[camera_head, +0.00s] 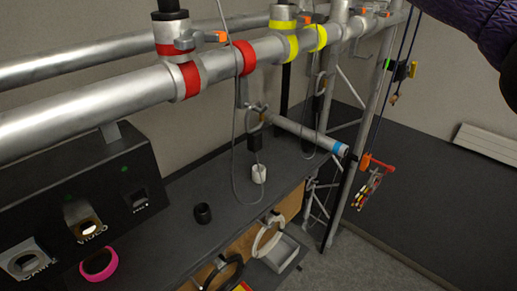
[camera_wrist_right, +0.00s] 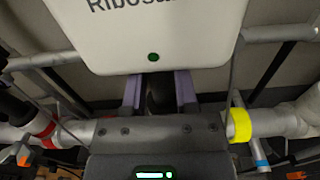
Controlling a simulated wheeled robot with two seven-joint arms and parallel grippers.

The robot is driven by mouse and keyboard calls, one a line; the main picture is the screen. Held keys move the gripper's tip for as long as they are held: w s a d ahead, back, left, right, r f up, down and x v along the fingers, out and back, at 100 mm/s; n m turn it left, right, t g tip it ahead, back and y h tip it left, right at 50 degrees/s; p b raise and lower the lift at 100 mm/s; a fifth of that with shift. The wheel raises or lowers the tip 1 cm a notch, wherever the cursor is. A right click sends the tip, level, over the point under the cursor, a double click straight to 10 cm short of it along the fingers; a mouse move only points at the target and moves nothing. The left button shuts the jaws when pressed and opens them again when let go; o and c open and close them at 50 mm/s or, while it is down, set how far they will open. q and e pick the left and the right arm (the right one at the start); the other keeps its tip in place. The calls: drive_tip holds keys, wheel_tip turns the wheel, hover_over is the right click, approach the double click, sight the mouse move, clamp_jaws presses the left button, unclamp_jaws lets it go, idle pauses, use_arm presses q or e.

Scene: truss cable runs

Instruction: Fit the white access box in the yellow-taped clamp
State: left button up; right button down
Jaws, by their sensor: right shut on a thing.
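The white access box (camera_wrist_right: 150,30) with dark lettering and a green dot fills the top of the right wrist view. My right gripper (camera_wrist_right: 159,92) is shut on a dark part just below the box, between its two purple fingers. The yellow-taped clamp (camera_head: 283,24) sits on the thick silver pipe in the head view, with yellow bands on the pipe beside it. In the right wrist view a yellow band (camera_wrist_right: 240,125) shows on the pipe, right of the gripper body. The box and both gripper tips are outside the head view. My left gripper is in neither view.
A red-taped clamp (camera_head: 179,50) holds a black post further left on the pipe. A grey cable (camera_head: 235,130) hangs to a small white plug (camera_head: 258,174) over the dark table. A black panel box (camera_head: 75,205) stands at lower left. Hanging cords and tools are at right.

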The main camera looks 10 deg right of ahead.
drive_tip(key=shift+f+b, duration=0.5)
drive_tip(key=shift+f, duration=0.1)
drive_tip(key=shift+c, duration=1.5)
unclamp_jaws()
drive_tip(key=shift+s, duration=0.1)
drive_tip(key=shift+s+d+f+b, duration=0.15)
drive_tip(key=shift+s+b, duration=0.1)
drive_tip(key=shift+b, duration=0.2)
drive_tip(key=b+v, duration=0.5)
drive_tip(key=v, duration=0.4)
drive_tip(key=shift+d, duration=0.15)
